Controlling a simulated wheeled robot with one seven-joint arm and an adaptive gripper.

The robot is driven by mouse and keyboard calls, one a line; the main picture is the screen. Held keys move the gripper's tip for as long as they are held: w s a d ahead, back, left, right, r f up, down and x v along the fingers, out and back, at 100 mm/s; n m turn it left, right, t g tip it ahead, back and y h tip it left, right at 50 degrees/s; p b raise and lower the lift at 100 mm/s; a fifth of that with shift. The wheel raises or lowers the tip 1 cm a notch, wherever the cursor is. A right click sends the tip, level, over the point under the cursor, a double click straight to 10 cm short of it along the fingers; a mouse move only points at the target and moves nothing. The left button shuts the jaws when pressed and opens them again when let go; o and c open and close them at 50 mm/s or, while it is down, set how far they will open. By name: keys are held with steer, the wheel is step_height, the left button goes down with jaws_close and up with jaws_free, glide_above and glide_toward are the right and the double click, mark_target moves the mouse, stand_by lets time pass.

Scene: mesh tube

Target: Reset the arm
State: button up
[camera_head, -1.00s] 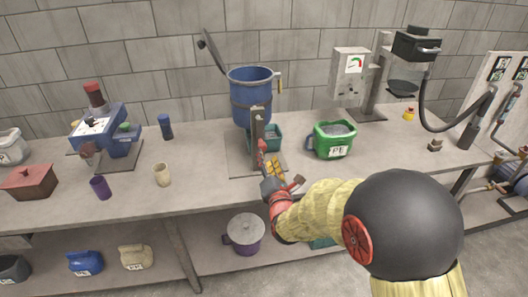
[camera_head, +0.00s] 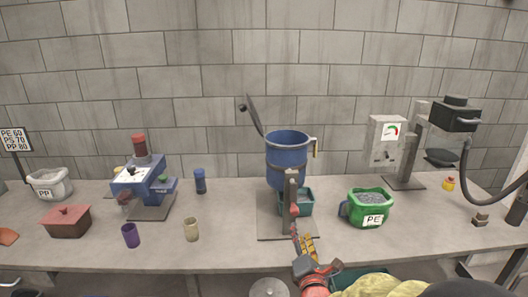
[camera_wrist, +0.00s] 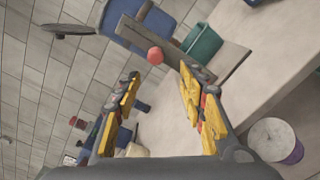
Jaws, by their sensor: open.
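My gripper (camera_head: 306,247) is at the front of the table, before the blue hopper machine, with yellow finger pads and a red wrist. In the wrist view my gripper (camera_wrist: 164,105) has its two fingers spread with nothing between them. A red ball-shaped knob (camera_wrist: 155,56) on the hopper's stand shows beyond the fingertips, apart from them. The blue hopper (camera_head: 287,160) has its dark lid raised, and a teal bin (camera_head: 304,203) stands at its foot. My forearm is mostly out of the head view at the lower right.
A green PE bin (camera_head: 370,209) with grey granules stands right of the hopper. A grey gauge machine (camera_head: 387,143) is behind it. On the left are a purple cup (camera_head: 131,236), a beige cup (camera_head: 191,229), a blue press (camera_head: 140,184) and a brown lidded box (camera_head: 67,221).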

steer(key=s+a+f+m+g, duration=0.1)
steer(key=s+f+m+g, duration=0.25)
steer(key=f, duration=0.25)
steer(key=s+f+m+g, duration=0.2)
steer(key=f+m+g, duration=0.1)
steer(key=f+m, duration=0.25)
steer(key=s+f+m+g, duration=0.2)
steer(key=s+m+g, duration=0.2)
steer(key=s+m, duration=0.25)
steer(key=s+d+r+m+g, duration=0.2)
steer(key=s+r+m, duration=0.4)
steer(key=s, duration=0.5)
steer(key=s+d+r+m+g, duration=0.2)
steer(key=s+r+m, duration=0.1)
steer(key=s+r, duration=0.65)
steer(key=r, duration=0.1)
steer(key=s+d+r+t, duration=0.1)
steer(key=r, duration=0.1)
steer(key=r+t+p, duration=0.1)
steer(key=r, duration=0.1)
steer(key=shift+s+d+r+m+t, duration=0.15)
steer(key=shift+s+d+m+t, duration=0.1)
steer(key=shift+s+m, duration=0.15)
